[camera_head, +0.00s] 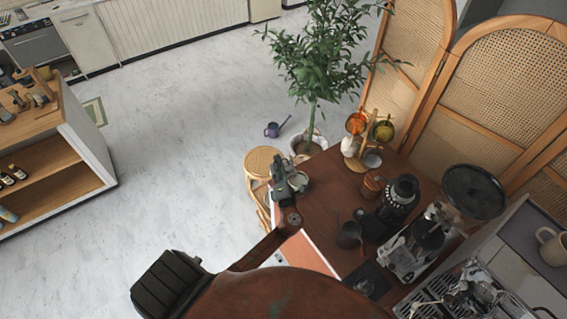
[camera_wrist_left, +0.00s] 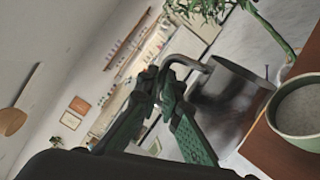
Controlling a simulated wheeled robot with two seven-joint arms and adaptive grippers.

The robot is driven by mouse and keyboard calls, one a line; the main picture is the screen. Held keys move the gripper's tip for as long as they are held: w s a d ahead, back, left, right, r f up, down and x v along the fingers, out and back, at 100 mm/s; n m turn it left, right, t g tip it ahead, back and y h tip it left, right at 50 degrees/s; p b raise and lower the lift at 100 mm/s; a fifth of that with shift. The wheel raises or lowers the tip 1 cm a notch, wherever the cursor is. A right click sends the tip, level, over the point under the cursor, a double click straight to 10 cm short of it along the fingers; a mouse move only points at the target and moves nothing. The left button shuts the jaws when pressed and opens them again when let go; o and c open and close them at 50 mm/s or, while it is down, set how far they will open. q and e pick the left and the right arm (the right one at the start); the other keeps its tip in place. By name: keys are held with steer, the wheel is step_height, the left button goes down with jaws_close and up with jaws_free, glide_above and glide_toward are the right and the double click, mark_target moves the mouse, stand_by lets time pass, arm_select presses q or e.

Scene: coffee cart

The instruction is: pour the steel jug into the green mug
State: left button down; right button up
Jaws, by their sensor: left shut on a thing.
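My left gripper (camera_wrist_left: 165,105) is shut on the handle of the steel jug (camera_wrist_left: 235,92) in the left wrist view. The green mug (camera_wrist_left: 293,135) stands on the brown top at the right edge of that view, close beside the jug. Its inside looks pale grey, and part of it is cut off. In the head view my left gripper (camera_head: 287,182) is over the near left corner of the cart, and the jug and green mug are too small and overlapped there to tell apart. I cannot tell how far the jug is tilted. My right gripper is not in view.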

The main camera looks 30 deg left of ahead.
arm_select(q)
steer(key=shift+s+a+f+n+b, duration=0.4)
steer(key=shift+n+b, duration=0.3)
steer(key=shift+b, duration=0.65)
steer(key=shift+s+a+f+n+b, duration=0.4)
steer(key=shift+n+b, duration=0.3)
steer(key=shift+b, duration=0.6)
steer(key=f+n+b, duration=0.1)
steer(key=n+b, duration=0.2)
steer(key=n, duration=0.1)
steer(key=s+a+f+n+g+b, duration=0.1)
steer(key=n+b, duration=0.2)
steer(key=n, duration=0.1)
steer(key=s+a+f+n+b, duration=0.1)
steer(key=n+b, duration=0.2)
steer(key=n, duration=0.1)
steer(key=shift+a+f+n, duration=0.25)
steer(key=shift+f+n, duration=0.05)
